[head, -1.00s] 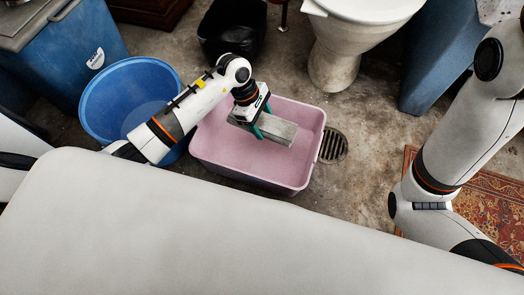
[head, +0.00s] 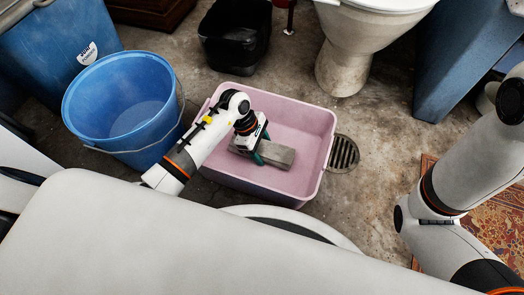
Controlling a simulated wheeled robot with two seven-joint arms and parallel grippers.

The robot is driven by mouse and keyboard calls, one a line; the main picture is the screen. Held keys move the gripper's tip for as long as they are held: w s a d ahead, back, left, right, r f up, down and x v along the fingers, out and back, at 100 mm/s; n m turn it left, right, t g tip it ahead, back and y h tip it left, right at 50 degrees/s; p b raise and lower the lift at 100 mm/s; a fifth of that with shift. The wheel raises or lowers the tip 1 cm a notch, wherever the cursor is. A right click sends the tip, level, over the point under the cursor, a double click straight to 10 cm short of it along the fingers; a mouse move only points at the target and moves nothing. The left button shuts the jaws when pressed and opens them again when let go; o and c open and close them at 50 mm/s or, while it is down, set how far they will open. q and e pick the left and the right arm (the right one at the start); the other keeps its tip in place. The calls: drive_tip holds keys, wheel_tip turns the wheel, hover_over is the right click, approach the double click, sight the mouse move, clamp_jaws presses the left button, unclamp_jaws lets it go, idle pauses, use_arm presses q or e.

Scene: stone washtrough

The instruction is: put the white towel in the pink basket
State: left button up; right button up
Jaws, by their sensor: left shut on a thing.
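The pink basket (head: 322,135) is a rectangular tub on the concrete floor, in the middle of the head view. The towel (head: 279,155) shows as a flat, greyish folded slab inside the basket's outline. My left gripper (head: 259,158), with green fingers, reaches down into the basket and is shut on the towel. The gripper hides part of the towel. I cannot tell whether the towel touches the basket's bottom. My right arm comes in at the right edge, and its gripper is out of view.
A blue bucket (head: 118,105) stands close to the basket's left. A black bin (head: 235,40) and a toilet (head: 350,55) stand behind it. A floor drain (head: 343,154) lies just to the right, with a patterned rug (head: 485,222) farther right.

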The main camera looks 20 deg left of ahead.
use_arm(q)
drive_tip(key=o, duration=1.1)
drive_tip(key=p+v, duration=0.7)
drive_tip(key=v, duration=0.3)
drive_tip(key=shift+d+p, duration=0.15)
drive_tip(key=shift+p, duration=0.2)
drive_tip(key=shift+p+v, duration=0.55)
drive_tip(key=shift+v, duration=0.4)
drive_tip(key=shift+r, duration=0.1)
